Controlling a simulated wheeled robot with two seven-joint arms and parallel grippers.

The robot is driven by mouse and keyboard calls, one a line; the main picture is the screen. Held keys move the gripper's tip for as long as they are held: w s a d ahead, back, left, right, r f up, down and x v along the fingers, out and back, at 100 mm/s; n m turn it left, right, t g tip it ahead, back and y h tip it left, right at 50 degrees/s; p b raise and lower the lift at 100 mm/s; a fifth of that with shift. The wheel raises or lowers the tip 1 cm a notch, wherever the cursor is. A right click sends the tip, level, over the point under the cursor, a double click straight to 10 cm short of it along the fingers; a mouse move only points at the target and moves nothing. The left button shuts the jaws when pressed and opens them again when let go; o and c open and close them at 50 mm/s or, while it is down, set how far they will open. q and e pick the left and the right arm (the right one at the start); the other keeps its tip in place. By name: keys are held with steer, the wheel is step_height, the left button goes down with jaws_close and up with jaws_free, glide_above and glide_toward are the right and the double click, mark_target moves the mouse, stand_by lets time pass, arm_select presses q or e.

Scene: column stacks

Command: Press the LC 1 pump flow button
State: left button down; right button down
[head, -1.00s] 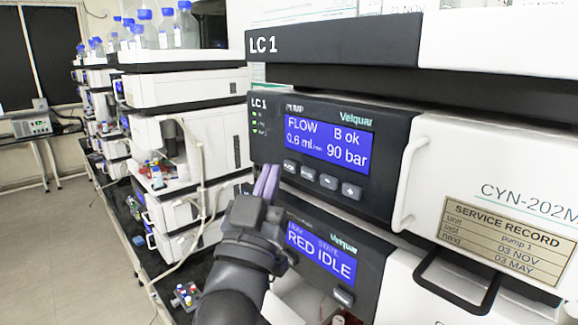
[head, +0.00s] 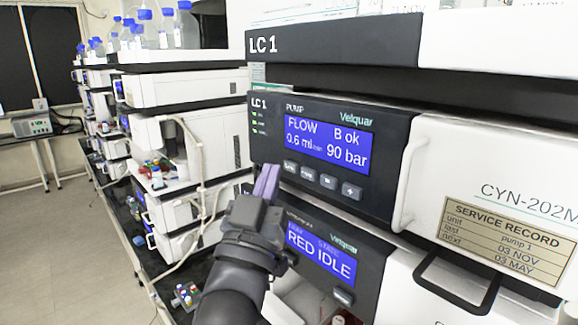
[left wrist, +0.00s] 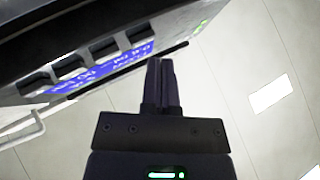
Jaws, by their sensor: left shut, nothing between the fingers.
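The LC 1 pump module (head: 380,135) has a dark front panel. Its blue screen (head: 327,145) reads FLOW 0.6 ml, B ok, 90 bar. Under the screen is a row of several dark buttons; the leftmost button (head: 291,167) has a label too small to read. The buttons also show in the left wrist view (left wrist: 103,48). My left gripper (head: 266,181) is shut and empty, its purple-grey fingertips just left of and below the leftmost button. In the left wrist view the left gripper (left wrist: 160,65) points beside the panel; I cannot tell whether it touches. My right gripper is not in view.
A lower module with a blue RED IDLE screen (head: 320,255) sits below the pump, behind my left arm. A white handle (head: 408,183) stands out right of the buttons. More instrument stacks with blue-capped bottles (head: 165,28) stand at left; floor (head: 60,240) is clear.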

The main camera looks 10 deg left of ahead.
arm_select(q)
steer(key=shift+d, duration=0.1)
steer(key=shift+w+d, duration=0.2)
steer(key=shift+w, duration=0.15)
steer(key=shift+w+d, duration=0.25)
steer(key=shift+w, duration=0.05)
stand_by(0.8)
stand_by(0.4)
steer(key=shift+s+a, duration=0.5)
steer(key=shift+s, duration=0.15)
steer(key=s+a+p, duration=0.1)
steer(key=s, duration=0.1)
steer(key=s+a+p, duration=0.1)
steer(key=s+a, duration=0.1)
